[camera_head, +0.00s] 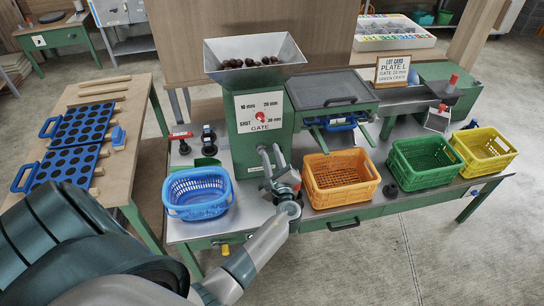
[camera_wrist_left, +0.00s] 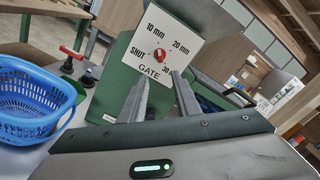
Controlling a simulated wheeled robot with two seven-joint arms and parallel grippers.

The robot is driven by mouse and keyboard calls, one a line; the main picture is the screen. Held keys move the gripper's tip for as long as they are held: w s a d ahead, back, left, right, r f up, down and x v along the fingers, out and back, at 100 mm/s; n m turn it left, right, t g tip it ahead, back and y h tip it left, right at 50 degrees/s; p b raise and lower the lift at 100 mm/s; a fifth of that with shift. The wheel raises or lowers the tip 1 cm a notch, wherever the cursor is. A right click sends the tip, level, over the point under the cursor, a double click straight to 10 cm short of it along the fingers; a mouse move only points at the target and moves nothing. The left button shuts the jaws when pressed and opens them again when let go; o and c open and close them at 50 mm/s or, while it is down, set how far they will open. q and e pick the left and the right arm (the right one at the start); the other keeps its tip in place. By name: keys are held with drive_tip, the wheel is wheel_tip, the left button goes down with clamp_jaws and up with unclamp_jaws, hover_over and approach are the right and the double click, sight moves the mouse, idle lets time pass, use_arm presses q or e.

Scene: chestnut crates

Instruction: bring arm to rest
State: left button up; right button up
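My left gripper (camera_head: 269,150) is in front of the green gate housing (camera_head: 243,152), below its dial plate. In the left wrist view the two fingers of the left gripper (camera_wrist_left: 160,79) stand apart with nothing between them. The red gate knob (camera_head: 260,116) is on the white plate marked SHUT, 10 mm, 20 mm and 30 mm. The knob (camera_wrist_left: 158,54) also shows in the left wrist view, beyond the fingertips and apart from them. My right gripper is in neither view.
A blue basket (camera_head: 198,205) is left of the arm; orange (camera_head: 341,204), green (camera_head: 424,184) and yellow (camera_head: 484,176) crates stand to the right. A hopper (camera_head: 226,75) of chestnuts tops the housing. A wooden table (camera_head: 122,165) with blue perforated trays is at left.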

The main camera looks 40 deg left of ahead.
use_arm(q)
drive_tip(key=shift+f, duration=0.1)
drive_tip(key=s+d+f+n+g+h+b, duration=0.1)
drive_tip(key=s+d+f+g+h, duration=0.15)
drive_tip(key=s+f, duration=0.7)
drive_tip(key=s+d+f+n+g+h+b, duration=0.1)
drive_tip(key=s+d+f+n+h+b, duration=0.2)
drive_tip(key=f, duration=1.4)
drive_tip(key=s+d+f+g+h, duration=0.2)
drive_tip(key=s+d+f+h, duration=0.3)
drive_tip(key=f, duration=0.8)
drive_tip(key=s+d+f+n+g+h+b, duration=0.1)
drive_tip(key=s+d+f+n, duration=0.1)
drive_tip(key=s+f+n, duration=0.2)
drive_tip(key=s+d+f+n+g+h+b, duration=0.1)
drive_tip(key=s+f+n, duration=0.3)
drive_tip(key=s+f, duration=0.6)
drive_tip(key=s+d+f+n+g+h+b, duration=0.1)
drive_tip(key=s+f, duration=0.5)
drive_tip(key=s, duration=1.8)
drive_tip(key=d+n+g+b, duration=0.1)
drive_tip(key=d+n+g, duration=0.1)
drive_tip(key=d+n, duration=0.1)
drive_tip(key=shift+s+f+b, duration=0.2)
drive_tip(key=shift+f+b, duration=0.1)
drive_tip(key=shift+f, duration=0.1)
drive_tip(key=shift+g, duration=0.25)
